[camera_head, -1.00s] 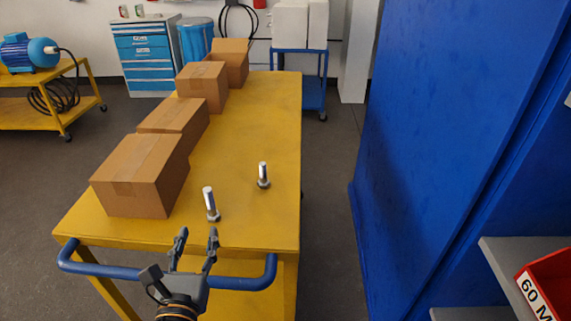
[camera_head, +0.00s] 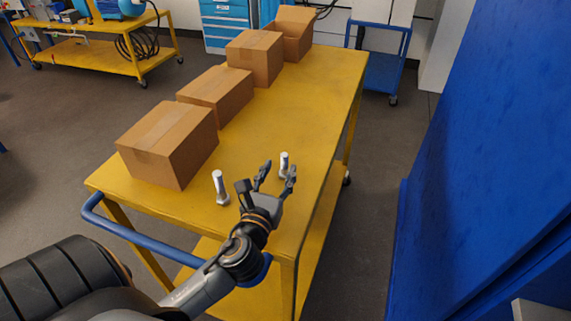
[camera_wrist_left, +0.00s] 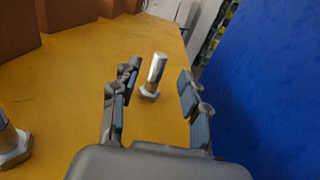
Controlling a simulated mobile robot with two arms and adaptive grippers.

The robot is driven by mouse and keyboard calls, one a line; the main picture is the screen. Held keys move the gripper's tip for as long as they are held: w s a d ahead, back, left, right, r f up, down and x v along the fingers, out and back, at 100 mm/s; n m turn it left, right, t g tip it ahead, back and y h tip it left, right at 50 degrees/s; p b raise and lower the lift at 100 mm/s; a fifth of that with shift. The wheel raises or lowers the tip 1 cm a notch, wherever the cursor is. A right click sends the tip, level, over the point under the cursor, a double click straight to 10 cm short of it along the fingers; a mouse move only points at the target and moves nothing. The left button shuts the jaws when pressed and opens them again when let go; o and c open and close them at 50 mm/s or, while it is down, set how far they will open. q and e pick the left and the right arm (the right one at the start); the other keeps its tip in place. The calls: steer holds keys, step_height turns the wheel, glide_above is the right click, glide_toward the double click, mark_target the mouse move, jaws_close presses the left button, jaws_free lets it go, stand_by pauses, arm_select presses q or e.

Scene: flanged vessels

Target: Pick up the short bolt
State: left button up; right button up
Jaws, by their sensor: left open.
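Two silver bolts stand upright on their hex heads on the yellow table. The farther one (camera_head: 284,165) looks like the shorter bolt. The nearer, taller-looking bolt (camera_head: 221,188) stands to its left. My left gripper (camera_head: 277,175) is open and empty, its two fingers pointing at the farther bolt. In the left wrist view that bolt (camera_wrist_left: 155,76) shows in the gap between the open fingers (camera_wrist_left: 160,75), apparently just past the tips and apart from them. The taller bolt (camera_wrist_left: 12,145) is cut off at the left edge there. My right gripper is not in view.
The yellow table cart (camera_head: 300,105) has a blue handle (camera_head: 150,236) at its near end. Several cardboard boxes (camera_head: 168,143) line its left side. A large blue panel (camera_head: 490,150) stands to the right beyond a floor gap. The table's right side beyond the bolts is clear.

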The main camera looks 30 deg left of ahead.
mark_target(283, 163)
arm_select(q)
steer(key=shift+w+a, duration=0.2)
steer(key=shift+w, duration=0.3)
steer(key=x, duration=0.1)
steer(key=p+x, duration=0.1)
steer(key=x, duration=0.1)
steer(key=shift+w+a+f, duration=0.15)
steer(key=shift+w+f, duration=0.15)
steer(key=shift+f, duration=0.05)
steer(key=shift+w+a, duration=0.1)
steer(key=shift+w, duration=0.25)
steer(key=shift+c, duration=0.2)
jaws_close()
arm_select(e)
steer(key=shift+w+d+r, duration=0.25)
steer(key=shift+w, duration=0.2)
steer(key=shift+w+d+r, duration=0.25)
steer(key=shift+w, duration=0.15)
